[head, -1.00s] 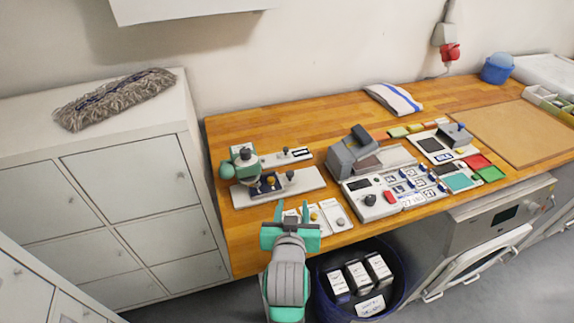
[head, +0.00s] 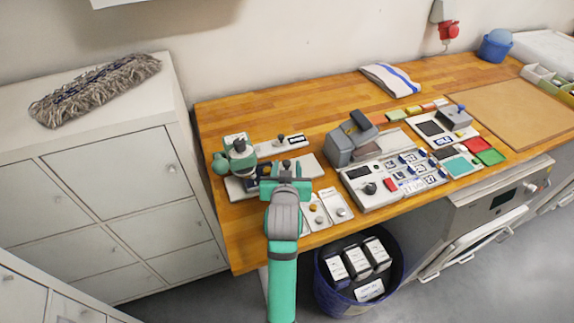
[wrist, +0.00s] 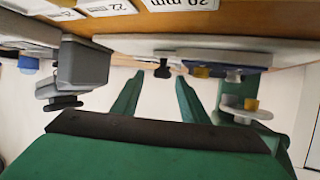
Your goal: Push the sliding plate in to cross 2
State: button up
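A green press (head: 240,155) stands on a white base plate (head: 310,163) at the left of the worktop. A dark blue piece with a yellow knob sits by it, and shows in the wrist view (wrist: 205,72). A dark knob (wrist: 162,70) stands on the white plate; my gripper mostly hides it in the head view. I cannot tell which part slides, and no numbered cross is readable. My gripper (head: 287,172) is over the front of the base plate. In the wrist view its two fingers (wrist: 158,88) are apart and nothing is held; the dark knob appears between and beyond their tips.
A grey device (head: 350,142) and a control panel (head: 395,185) stand to the right. Behind the press is a second plate with a dark knob (head: 280,138). A blue bin (head: 325,290) with boxes is below.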

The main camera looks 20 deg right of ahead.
jog(key=shift+x, duration=0.85)
jog(key=shift+c, duration=0.2)
